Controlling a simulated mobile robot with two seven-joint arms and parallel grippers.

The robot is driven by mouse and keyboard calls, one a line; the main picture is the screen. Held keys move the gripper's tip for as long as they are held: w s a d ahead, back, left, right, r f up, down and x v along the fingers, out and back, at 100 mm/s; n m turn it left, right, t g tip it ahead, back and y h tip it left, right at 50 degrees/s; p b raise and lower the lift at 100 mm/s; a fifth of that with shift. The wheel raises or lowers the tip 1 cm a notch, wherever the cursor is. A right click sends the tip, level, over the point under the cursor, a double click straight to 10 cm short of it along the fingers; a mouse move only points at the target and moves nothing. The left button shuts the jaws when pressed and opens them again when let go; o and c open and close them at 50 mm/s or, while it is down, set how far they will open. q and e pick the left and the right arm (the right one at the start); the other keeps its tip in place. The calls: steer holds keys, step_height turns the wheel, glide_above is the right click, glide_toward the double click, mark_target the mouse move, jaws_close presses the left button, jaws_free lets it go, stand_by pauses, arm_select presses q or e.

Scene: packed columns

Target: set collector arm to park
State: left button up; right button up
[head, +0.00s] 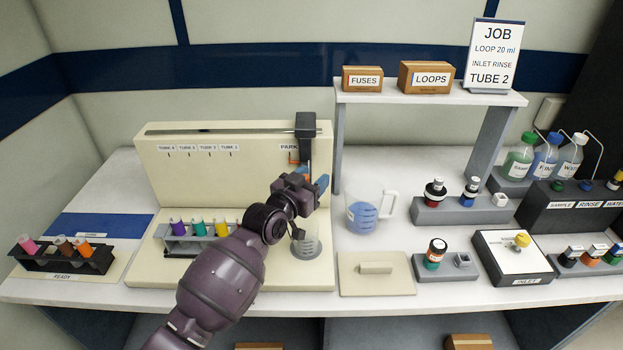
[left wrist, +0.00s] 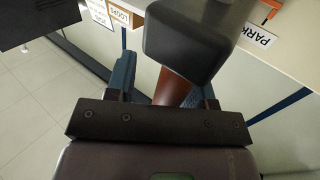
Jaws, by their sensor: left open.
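The collector (head: 160,180) is a cream unit with a slotted rail along its top and labels TUBE 4 to TUBE 1 and PARK on its face. Its dark collector arm (head: 306,124) sits at the right end of the rail, by the PARK label (head: 289,147). My left gripper (head: 318,184) is open just below the arm's dark block, in front of the panel. In the left wrist view, the dark block (left wrist: 188,45) shows beyond and between the blue fingers, with a reddish-brown part (left wrist: 178,88) below it. I cannot tell whether the fingers touch it. My right gripper is not in view.
A tube rack (head: 190,247) with coloured caps stands on the collector's base, and a beaker (head: 305,245) stands under my gripper. A jug of blue liquid (head: 365,214) and the shelf (head: 430,95) are close on the right. A READY rack (head: 62,262) is at far left.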

arm_select(q)
steer(key=shift+s+a, duration=0.1)
steer(key=shift+a, duration=0.05)
steer(key=v, duration=1)
steer(key=shift+s, duration=0.25)
steer(key=shift+a+f, duration=0.1)
steer(key=s+a+f+n+y, duration=0.3)
steer(key=s+a+f+y, duration=0.4)
steer(key=s+a+f, duration=0.45)
steer(key=s+a+f+n+g+y, duration=0.1)
steer(key=s+a+f, duration=0.2)
steer(key=s+f, duration=0.2)
steer(key=s+a+f+n+g+y, duration=0.1)
steer(key=s+a+f+g, duration=0.1)
steer(key=s+a+f, duration=0.2)
steer(key=s+f, duration=0.2)
steer(key=s, duration=0.2)
steer(key=shift+g, duration=0.3)
steer(key=shift+a, duration=0.15)
